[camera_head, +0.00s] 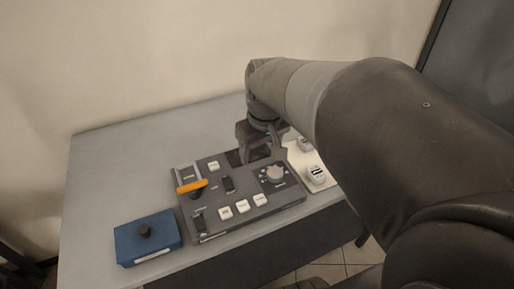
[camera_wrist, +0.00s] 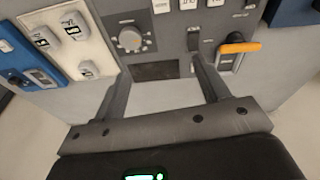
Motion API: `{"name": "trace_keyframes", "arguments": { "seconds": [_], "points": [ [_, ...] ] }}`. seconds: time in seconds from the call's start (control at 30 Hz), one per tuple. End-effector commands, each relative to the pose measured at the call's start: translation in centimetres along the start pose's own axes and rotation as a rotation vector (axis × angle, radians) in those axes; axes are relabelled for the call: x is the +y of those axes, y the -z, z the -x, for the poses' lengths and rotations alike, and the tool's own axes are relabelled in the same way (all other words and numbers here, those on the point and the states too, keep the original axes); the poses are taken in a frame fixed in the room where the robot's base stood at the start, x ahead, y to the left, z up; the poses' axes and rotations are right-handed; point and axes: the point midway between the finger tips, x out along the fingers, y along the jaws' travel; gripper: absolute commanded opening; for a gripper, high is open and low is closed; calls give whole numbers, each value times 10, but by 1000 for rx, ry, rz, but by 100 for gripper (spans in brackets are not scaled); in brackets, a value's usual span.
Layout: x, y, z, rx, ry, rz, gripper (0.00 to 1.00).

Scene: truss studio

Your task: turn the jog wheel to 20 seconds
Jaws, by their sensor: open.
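The jog wheel (camera_head: 275,173) is a round grey knob on a dark plate with small marks around it, at the right side of the grey control panel (camera_head: 240,216). It also shows in the wrist view (camera_wrist: 130,40), upright on the panel face. Its pointer and the setting are too small to read. My gripper (camera_head: 262,155) is over the panel's back edge, behind the wheel. In the wrist view my gripper (camera_wrist: 160,66) is open and empty, with the dark display (camera_wrist: 155,71) between its fingers. The wheel lies beyond the left fingertip, apart from it.
A blue box (camera_head: 147,238) with a black knob sits left. A cream plate (camera_wrist: 100,57) with grey switches lies beside the panel. The table (camera_head: 110,170) is clear at back left.

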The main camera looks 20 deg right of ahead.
Motion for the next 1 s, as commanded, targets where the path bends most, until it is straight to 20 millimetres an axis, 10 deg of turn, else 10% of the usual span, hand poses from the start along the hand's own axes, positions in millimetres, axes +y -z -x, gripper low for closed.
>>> {"name": "trace_keyframes", "arguments": {
  "seconds": [0.4,1.0],
  "points": [
    [72,28,-62,-186,56,73,68],
    [74,14,-140,-204,65,82,68]
  ]
}}
